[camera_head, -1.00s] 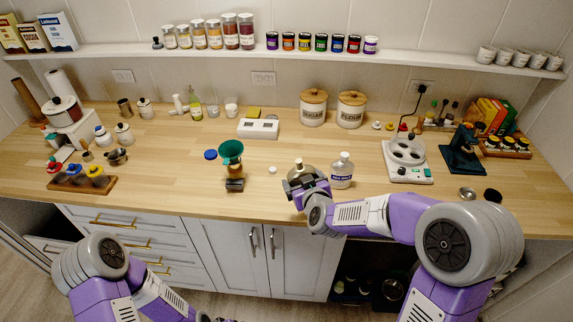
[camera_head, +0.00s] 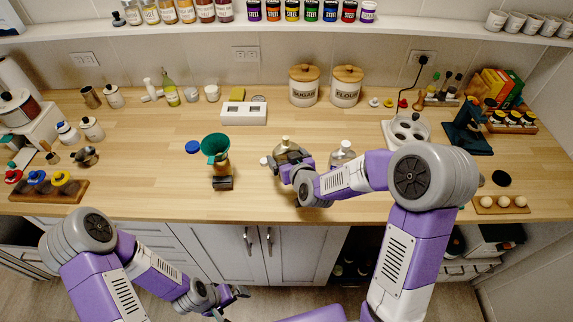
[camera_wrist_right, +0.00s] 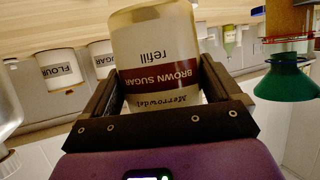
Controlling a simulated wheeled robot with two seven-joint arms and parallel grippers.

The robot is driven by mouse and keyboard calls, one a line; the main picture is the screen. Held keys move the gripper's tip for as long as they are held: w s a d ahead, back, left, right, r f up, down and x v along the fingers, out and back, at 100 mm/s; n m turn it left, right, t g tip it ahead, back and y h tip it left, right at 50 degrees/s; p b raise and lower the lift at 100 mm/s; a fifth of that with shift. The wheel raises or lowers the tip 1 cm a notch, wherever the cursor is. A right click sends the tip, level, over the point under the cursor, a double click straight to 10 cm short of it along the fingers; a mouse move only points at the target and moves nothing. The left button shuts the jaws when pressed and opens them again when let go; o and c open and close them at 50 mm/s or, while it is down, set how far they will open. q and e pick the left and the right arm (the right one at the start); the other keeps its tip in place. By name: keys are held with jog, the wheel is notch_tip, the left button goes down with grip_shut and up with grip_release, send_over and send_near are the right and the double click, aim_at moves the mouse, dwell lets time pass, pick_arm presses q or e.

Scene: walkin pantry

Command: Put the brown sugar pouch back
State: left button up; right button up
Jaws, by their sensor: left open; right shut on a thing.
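The brown sugar pouch (camera_wrist_right: 160,60) fills the middle of the right wrist view. It is pale with a dark red band reading "BROWN SUGAR", upside down in that view. My right gripper (camera_wrist_right: 163,88) is shut on it, one finger on each side. In the head view, the pouch's top (camera_head: 286,143) shows above my right gripper (camera_head: 281,162), over the counter right of the green funnel. The gripper hides its lower part, so I cannot tell whether it touches the counter. My left gripper (camera_head: 230,301) is open and empty, low in front of the cabinets.
The green funnel (camera_head: 215,146) stands close left of my right gripper. A bottle (camera_head: 343,152) is close on its right, partly behind my arm. Sugar (camera_head: 304,88) and flour (camera_head: 345,90) canisters stand at the back. Jars line the shelf (camera_head: 420,27) above.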

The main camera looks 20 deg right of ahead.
pick_arm(q)
jog(key=shift+f, duration=0.3)
pick_arm(e)
jog(key=shift+w+f, duration=0.1)
jog(key=shift+f, duration=1.35)
pick_arm(q)
jog(key=shift+f+b, duration=0.15)
jog(key=shift+b, duration=0.2)
pick_arm(e)
jog(key=o, duration=1)
jog(key=shift+f, duration=0.15)
jog(key=shift+c, duration=0.2)
